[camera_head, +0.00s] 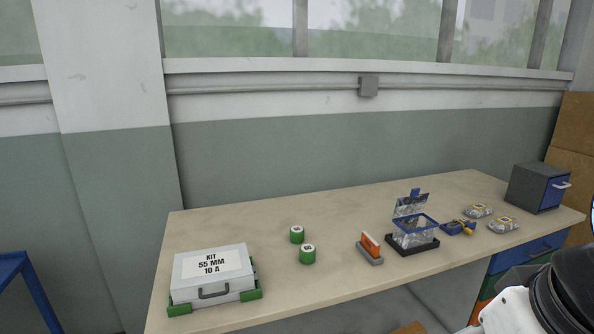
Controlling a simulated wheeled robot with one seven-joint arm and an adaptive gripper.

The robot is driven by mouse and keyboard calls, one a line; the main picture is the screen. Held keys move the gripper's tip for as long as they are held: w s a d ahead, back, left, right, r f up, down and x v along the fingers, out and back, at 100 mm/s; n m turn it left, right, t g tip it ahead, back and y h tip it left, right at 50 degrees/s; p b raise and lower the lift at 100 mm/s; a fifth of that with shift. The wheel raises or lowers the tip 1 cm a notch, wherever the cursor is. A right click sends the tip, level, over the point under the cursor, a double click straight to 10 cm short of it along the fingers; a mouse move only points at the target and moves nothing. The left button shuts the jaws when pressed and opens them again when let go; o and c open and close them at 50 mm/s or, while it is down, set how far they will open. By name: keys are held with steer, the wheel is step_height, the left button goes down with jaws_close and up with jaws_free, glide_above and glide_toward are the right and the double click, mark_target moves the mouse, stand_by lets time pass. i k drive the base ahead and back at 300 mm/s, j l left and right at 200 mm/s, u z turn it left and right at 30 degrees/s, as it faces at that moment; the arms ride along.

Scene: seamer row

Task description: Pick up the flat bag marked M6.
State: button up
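Two small flat silvery bags with yellow-edged labels lie on the right part of the workbench. One bag (477,211) lies farther back and the other bag (503,225) lies nearer the front edge. Their markings are too small to read, so I cannot tell which is marked M6. A white and black part of my arm shows at the lower right corner, in front of the bench. My gripper is not in view.
The workbench (250,222) carries a kit case (212,272), two green cylinders (297,234) (307,254), an orange block (370,245) on a grey base, a clear box (413,228) with its lid raised, a blue item (457,228) and a grey drawer cabinet (537,187).

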mark_target(476, 210)
steer(key=i+l, duration=0.3)
steer(key=l, duration=0.2)
steer(key=i+l, duration=0.3)
steer(key=l, duration=0.15)
steer(key=i+l, duration=0.3)
steer(key=l, duration=0.2)
steer(key=i+l, duration=0.3)
steer(key=l, duration=0.15)
steer(key=i+l, duration=0.35)
steer(key=l, duration=0.15)
steer(key=i+l, duration=0.3)
steer(key=l, duration=0.15)
